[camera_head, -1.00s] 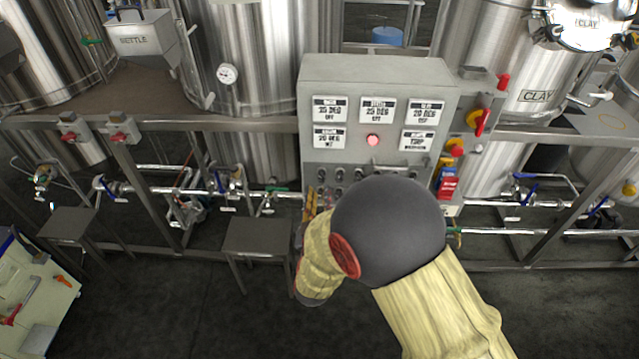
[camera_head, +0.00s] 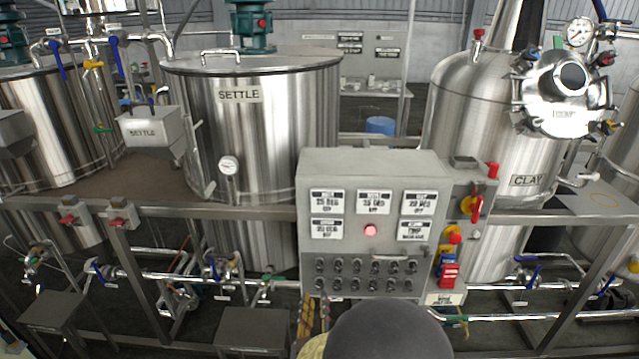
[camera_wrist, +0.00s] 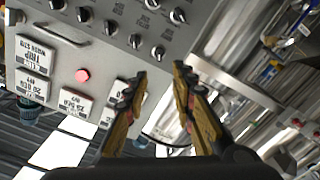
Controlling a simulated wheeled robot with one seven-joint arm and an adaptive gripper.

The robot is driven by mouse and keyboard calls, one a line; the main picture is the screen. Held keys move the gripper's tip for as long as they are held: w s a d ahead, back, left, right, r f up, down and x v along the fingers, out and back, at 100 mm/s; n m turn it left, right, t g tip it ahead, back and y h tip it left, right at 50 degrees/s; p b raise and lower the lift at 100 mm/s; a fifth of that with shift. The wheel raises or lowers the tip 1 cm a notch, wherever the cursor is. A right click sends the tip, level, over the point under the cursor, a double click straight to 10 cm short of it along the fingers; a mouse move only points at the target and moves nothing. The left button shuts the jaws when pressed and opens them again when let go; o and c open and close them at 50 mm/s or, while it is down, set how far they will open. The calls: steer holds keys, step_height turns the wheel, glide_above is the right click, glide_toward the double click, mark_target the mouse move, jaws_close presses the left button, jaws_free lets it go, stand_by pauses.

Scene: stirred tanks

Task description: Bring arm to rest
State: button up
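My gripper (camera_wrist: 159,76) shows in the wrist view with its two yellow-and-dark fingers apart and nothing between them. The control panel (camera_head: 370,225) is a grey box with white display plates, a lit red lamp and rows of dark knobs. In the wrist view the panel (camera_wrist: 110,50) appears turned, with its knobs near and beyond the fingertips; I cannot tell the exact gap. In the head view my arm shows at the bottom edge, just below the panel, and only a sliver of yellow finger is visible beside it.
A steel tank marked SETTLE (camera_head: 270,110) stands behind left, and one marked CLAY (camera_head: 465,120) behind right. Steel frame rails (camera_head: 160,213) and valved pipes (camera_head: 170,278) run across. A red-and-yellow switch (camera_head: 472,207) is on the panel's right side. Small stands (camera_head: 250,330) are at front left.

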steer(key=s+a+f+g+y, duration=0.1)
steer(key=s+a+f+g, duration=0.15)
steer(key=f, duration=0.35)
steer(key=s+a+f+g+y, duration=0.1)
steer(key=s+f+g, duration=0.1)
steer(key=f+g, duration=0.3)
steer(key=s+a+f+g+y, duration=0.2)
steer(key=s+f+g, duration=0.15)
steer(key=s, duration=0.45)
steer(key=s+d+r+m+h, duration=0.1)
steer(key=s+d+r, duration=0.3)
steer(key=d+r, duration=0.4)
steer(key=s+d+r+m+g+h, duration=0.1)
steer(key=s+d+r+m, duration=0.1)
steer(key=s+d+r, duration=0.3)
steer(key=s+d+r+m+h, duration=0.1)
steer(key=s+d+r, duration=0.4)
steer(key=d+r, duration=0.8)
step_height(320, 180, up, 4)
steer(key=shift+f+m, duration=0.1)
steer(key=shift+m, duration=0.7)
steer(key=shift+o, duration=0.2)
